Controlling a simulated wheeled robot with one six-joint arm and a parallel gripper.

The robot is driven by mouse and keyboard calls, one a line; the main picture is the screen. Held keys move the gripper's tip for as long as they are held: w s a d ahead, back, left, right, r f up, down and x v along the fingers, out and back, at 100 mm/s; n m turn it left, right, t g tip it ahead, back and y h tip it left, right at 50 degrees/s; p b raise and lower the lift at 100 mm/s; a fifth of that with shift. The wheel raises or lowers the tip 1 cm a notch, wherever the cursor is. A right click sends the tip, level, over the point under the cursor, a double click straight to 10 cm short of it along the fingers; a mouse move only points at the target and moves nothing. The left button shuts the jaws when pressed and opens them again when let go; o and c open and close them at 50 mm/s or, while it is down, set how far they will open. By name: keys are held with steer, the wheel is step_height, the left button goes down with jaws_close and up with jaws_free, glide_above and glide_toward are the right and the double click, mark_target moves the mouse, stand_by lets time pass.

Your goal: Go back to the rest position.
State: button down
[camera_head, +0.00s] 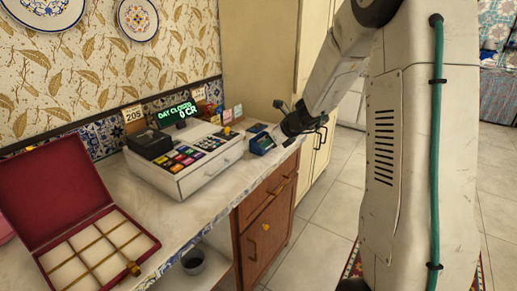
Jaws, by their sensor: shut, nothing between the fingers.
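My gripper (286,128) is at the end of my pale arm, over the right end of the marble counter (215,205). It is shut and empty. Its dark fingers are small here, and their tips are hard to make out. It is just right of a small dark device with a blue screen (262,143). I cannot tell whether the two touch.
A cash register (185,160) stands on the counter, its green display (177,114) reading "DAY CLOSED 0 CR". An open red box (60,200) with a divided cream tray lies at left. Wooden drawers (268,205) are below. Tiled floor (325,225) is clear beside them.

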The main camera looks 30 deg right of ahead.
steer(key=shift+s+d+r, duration=0.1)
steer(key=shift+s+r, duration=0.15)
steer(key=s+a+r+n+g+y, duration=0.1)
steer(key=s+a+r+n+g, duration=0.15)
steer(key=s+a+n, duration=0.45)
steer(key=s+a+r+n+g+y, duration=0.1)
steer(key=s+a+n+g, duration=0.3)
steer(key=s+n, duration=0.6)
steer(key=s+a+r+n+h, duration=0.1)
steer(key=s+r+n+h, duration=0.2)
steer(key=s+n, duration=0.3)
steer(key=s+a+r+n+h, duration=0.2)
steer(key=s+r+n, duration=0.3)
steer(key=s, duration=1)
steer(key=n+h, duration=0.1)
steer(key=n, duration=0.1)
steer(key=shift+n, duration=0.3)
